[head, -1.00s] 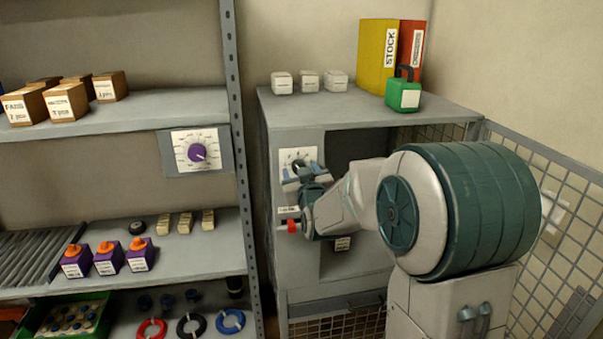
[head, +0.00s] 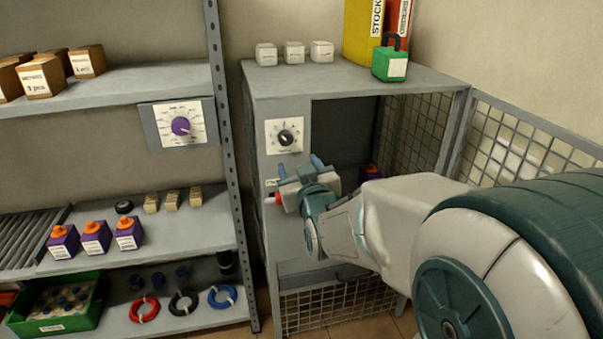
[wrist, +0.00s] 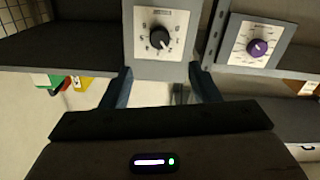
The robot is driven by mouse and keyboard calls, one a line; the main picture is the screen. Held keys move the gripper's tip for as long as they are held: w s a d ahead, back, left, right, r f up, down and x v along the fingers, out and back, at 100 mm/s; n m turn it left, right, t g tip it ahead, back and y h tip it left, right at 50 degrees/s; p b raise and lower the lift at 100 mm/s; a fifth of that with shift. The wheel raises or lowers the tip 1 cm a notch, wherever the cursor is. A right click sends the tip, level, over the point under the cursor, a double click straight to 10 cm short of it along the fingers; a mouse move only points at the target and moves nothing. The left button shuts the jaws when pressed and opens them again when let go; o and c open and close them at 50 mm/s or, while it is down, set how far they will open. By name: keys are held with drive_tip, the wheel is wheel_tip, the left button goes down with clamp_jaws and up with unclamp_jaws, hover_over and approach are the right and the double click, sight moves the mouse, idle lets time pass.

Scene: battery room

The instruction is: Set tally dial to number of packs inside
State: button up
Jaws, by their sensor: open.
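The dial with a black knob (head: 286,137) is on a white plate on the front of the grey cabinet (head: 262,232). It also shows in the wrist view (wrist: 160,37), where a pale pointer mark is on the knob, but its number is too small to read. My gripper (head: 298,167) is open and empty, below the dial and in front of the cabinet, apart from the knob. In the wrist view its two blue fingers (wrist: 160,76) stand on either side below the dial plate. Inside the cabinet a purple pack with a red top (head: 370,172) shows; my arm hides much of the interior.
A second dial with a purple knob (head: 181,126) hangs on the shelf at the left. Several purple packs with orange tops (head: 96,238) stand on that shelf. White boxes (head: 294,53) and a green padlock-shaped box (head: 390,63) sit on the cabinet top. A red part (head: 278,198) is beside my gripper.

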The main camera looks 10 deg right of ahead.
drive_tip(key=shift+s, duration=0.85)
drive_tip(key=s+f+m+g+p, duration=0.2)
drive_tip(key=s+g+p, duration=0.8)
drive_tip(key=s+g, duration=0.5)
drive_tip(key=s, duration=0.7)
